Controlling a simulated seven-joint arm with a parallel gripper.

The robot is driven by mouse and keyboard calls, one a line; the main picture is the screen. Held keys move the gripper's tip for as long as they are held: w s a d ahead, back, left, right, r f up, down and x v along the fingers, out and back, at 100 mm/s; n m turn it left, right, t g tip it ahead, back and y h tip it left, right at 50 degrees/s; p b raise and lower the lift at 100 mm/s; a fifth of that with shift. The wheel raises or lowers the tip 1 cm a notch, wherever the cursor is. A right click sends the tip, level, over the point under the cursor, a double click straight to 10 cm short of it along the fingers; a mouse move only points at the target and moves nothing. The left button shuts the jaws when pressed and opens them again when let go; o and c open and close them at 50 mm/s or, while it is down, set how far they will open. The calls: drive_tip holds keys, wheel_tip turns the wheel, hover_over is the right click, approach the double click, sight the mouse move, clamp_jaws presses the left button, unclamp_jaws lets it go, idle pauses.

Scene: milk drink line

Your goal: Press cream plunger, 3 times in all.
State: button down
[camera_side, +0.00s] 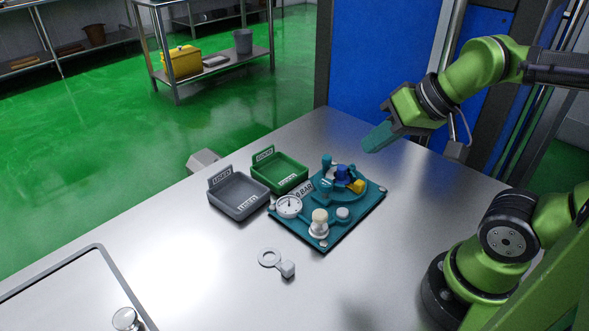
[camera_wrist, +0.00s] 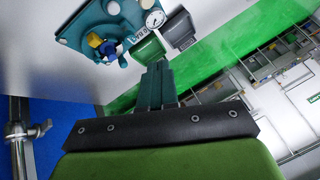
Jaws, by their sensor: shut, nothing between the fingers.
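The cream plunger (camera_side: 320,217) is a pale cream knob on a white base, standing upright at the near corner of the teal fixture plate (camera_side: 358,214). A pale round knob at the top edge of the wrist view may be the same plunger, but I cannot be sure. My gripper (camera_side: 372,145) is shut and empty. It hangs in the air above and beyond the fixture's far right side, well apart from the plunger. In the wrist view its teal fingers (camera_wrist: 157,68) are together, and the fixture lies up and to the left.
The fixture also carries a dial gauge (camera_side: 289,206), a blue knob (camera_side: 343,172), a yellow part (camera_side: 356,186) and a teal post (camera_side: 326,161). A green tray (camera_side: 292,182) and grey tray (camera_side: 222,206) stand left. A grey ringed piece (camera_side: 270,257) lies in front.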

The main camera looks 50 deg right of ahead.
drive_tip(key=shift+d+f, duration=0.1)
drive_tip(key=m+g+y, duration=0.4)
drive_tip(key=m+y, duration=0.3)
drive_tip(key=m, duration=0.2)
hover_over(325, 212)
wheel_tip(325, 212, down, 6)
drive_tip(key=shift+f, duration=0.2)
drive_tip(key=shift+f, duration=0.1)
drive_tip(key=shift+f, duration=4.35)
